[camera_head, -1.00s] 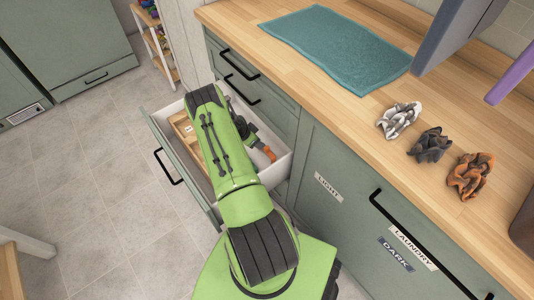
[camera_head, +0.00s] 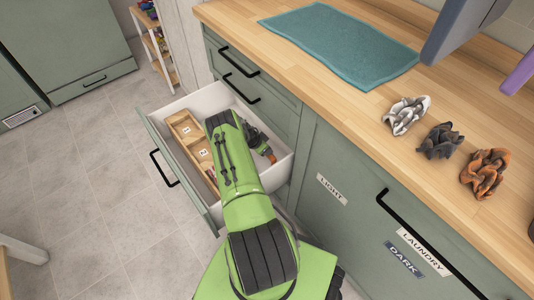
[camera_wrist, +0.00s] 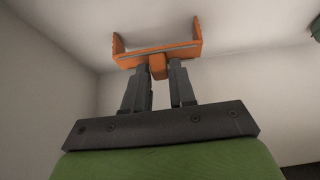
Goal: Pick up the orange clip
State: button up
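The orange clip (camera_wrist: 158,55) lies in the upper middle of the wrist view, a wide bracket shape with two raised ends and a short stem. My gripper (camera_wrist: 158,74) has its two dark fingers on either side of that stem, with almost no gap, and looks shut on it. In the head view my gripper (camera_head: 266,150) is down inside the open drawer, on its right side. A bit of orange, the clip (camera_head: 271,157), shows at its tip. My arm hides part of the drawer. I cannot tell whether the clip is resting on the drawer floor.
The open white drawer (camera_head: 200,102) has walls close around my gripper. A wooden organizer (camera_head: 186,130) stands in its left part. The wooden counter (camera_head: 330,100) above holds a teal towel (camera_head: 340,50) and white (camera_head: 406,115), dark (camera_head: 440,141) and orange-brown (camera_head: 486,173) crumpled cloths.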

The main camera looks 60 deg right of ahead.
grip_shut()
